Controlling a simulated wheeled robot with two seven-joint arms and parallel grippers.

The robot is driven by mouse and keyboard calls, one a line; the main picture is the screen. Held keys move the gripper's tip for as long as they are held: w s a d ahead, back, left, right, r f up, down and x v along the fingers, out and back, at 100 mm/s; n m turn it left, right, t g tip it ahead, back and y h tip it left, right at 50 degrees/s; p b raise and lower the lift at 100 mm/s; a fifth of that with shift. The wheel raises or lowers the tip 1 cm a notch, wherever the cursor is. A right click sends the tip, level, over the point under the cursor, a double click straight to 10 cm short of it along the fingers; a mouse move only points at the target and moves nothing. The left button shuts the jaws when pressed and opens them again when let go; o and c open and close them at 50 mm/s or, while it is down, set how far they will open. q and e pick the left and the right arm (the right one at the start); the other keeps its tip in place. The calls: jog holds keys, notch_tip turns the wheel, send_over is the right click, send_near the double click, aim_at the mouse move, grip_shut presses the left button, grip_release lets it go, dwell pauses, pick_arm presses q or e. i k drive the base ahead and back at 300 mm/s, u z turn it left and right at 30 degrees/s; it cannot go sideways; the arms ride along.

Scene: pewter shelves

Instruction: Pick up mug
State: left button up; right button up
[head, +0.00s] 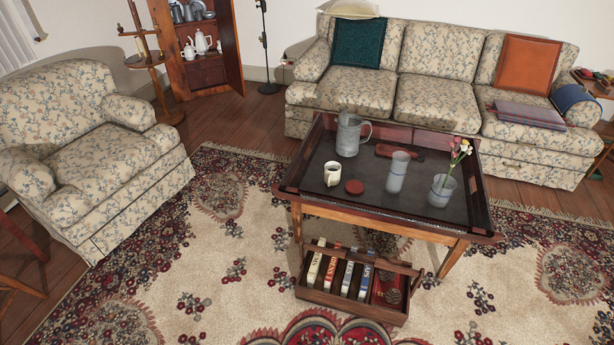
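A small white mug (333,174) stands upright on the dark top of the wooden tray-style coffee table (400,225), near its left edge. Dark contents show inside it, and its handle appears to be on the upper right side. A round red-brown coaster or lid (354,187) lies just to its right. A large grey metal pitcher (348,135) stands behind it. Neither of my grippers shows in the head view.
A tall grey cup (397,171) and a vase with flowers (441,190) stand right on the table. A wooden book crate (355,285) sits on the rug before it. A sofa (440,90) is behind, an armchair (90,150) left. The rug between armchair and table is open.

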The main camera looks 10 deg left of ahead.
aim_at(332, 174)
jog(key=u, duration=1.45)
jog(key=i, duration=2.95)
jog(key=z, duration=1.05)
jog(key=i, duration=1.05)
jog(key=z, duration=3.75)
